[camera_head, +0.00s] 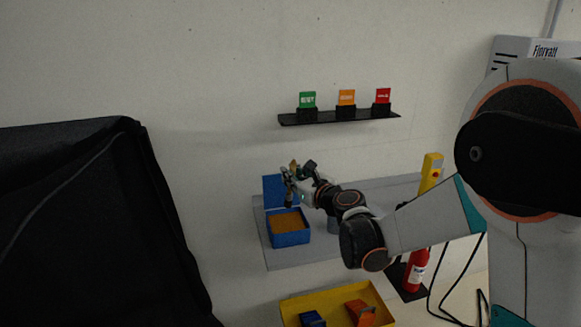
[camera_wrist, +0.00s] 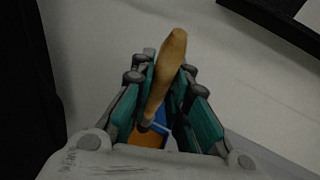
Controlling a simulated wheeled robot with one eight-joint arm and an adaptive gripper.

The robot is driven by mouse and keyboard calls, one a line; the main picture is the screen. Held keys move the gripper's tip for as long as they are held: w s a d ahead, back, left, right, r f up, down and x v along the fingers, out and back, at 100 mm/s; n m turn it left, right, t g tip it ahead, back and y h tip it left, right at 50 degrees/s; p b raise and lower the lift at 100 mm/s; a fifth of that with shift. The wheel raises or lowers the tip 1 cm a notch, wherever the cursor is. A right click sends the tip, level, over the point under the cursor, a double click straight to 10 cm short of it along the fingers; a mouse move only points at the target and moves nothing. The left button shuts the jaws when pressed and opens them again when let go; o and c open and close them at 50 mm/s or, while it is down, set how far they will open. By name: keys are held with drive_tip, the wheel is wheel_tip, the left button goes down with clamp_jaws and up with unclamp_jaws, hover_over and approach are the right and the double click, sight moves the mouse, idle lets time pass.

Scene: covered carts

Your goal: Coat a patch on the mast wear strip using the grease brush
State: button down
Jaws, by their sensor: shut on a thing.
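My gripper (camera_head: 289,176) is raised above the wall shelf near the open blue box. In the wrist view my gripper (camera_wrist: 165,85) is shut on the tan wooden handle of the grease brush (camera_wrist: 168,65). A bit of the brush handle shows in the head view (camera_head: 294,165), and its bristles are hard to make out. The blue box (camera_head: 291,239) holds an orange-brown mass, probably grease, and its lid stands open behind. The box also shows below the handle in the wrist view (camera_wrist: 162,128). I cannot make out the mast wear strip.
The grey shelf (camera_head: 280,262) carries the box. A black ledge (camera_head: 335,117) holds green, orange and red tags. A yellow tray (camera_head: 335,300) with blue and orange items is below. A red extinguisher (camera_head: 417,268) stands right, and a black-covered cart (camera_head: 90,220) fills the left.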

drive_tip(key=shift+a+f, duration=0.1)
drive_tip(key=shift+f, duration=0.1)
drive_tip(key=shift+f+b, duration=2)
drive_tip(key=shift+f, duration=0.8)
drive_tip(key=shift+f+b, duration=0.6)
drive_tip(key=shift+f, duration=0.05)
drive_tip(key=shift+r, duration=0.15)
drive_tip(key=shift+r+p, duration=2.3)
drive_tip(key=shift+r, duration=1.1)
